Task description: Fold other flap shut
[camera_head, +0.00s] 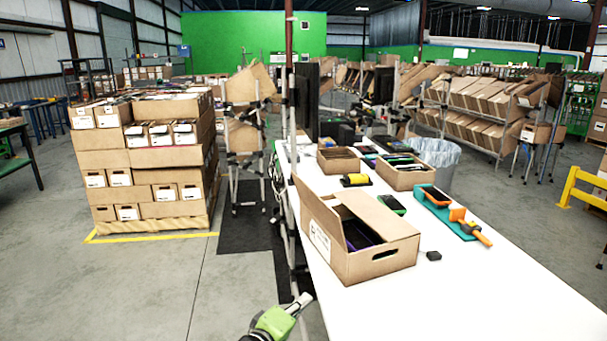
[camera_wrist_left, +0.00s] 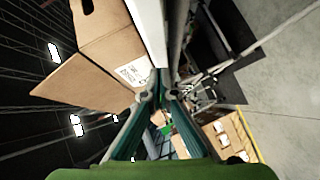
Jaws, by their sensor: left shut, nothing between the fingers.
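An open brown carton (camera_head: 372,266) stands on the white table, with dark purple items showing inside. Its right flap (camera_head: 382,214) lies folded over the right part of the opening. Its left flap (camera_head: 315,212) stands up and leans outward along the left side. My left gripper (camera_head: 303,300) is shut and empty, off the table's left edge, below and left of the carton and apart from it. In the left wrist view the gripper's fingertips (camera_wrist_left: 158,84) are together, beside the carton (camera_wrist_left: 102,32) with its raised flap (camera_wrist_left: 78,88). My right gripper is not in view.
The white table (camera_head: 470,290) is clear in front of the carton. A small black object (camera_head: 433,256) lies right of it. Smaller boxes (camera_head: 405,178) and an orange tool (camera_head: 470,228) on a teal mat lie behind and right. A metal post (camera_head: 291,110) rises at the table's left edge.

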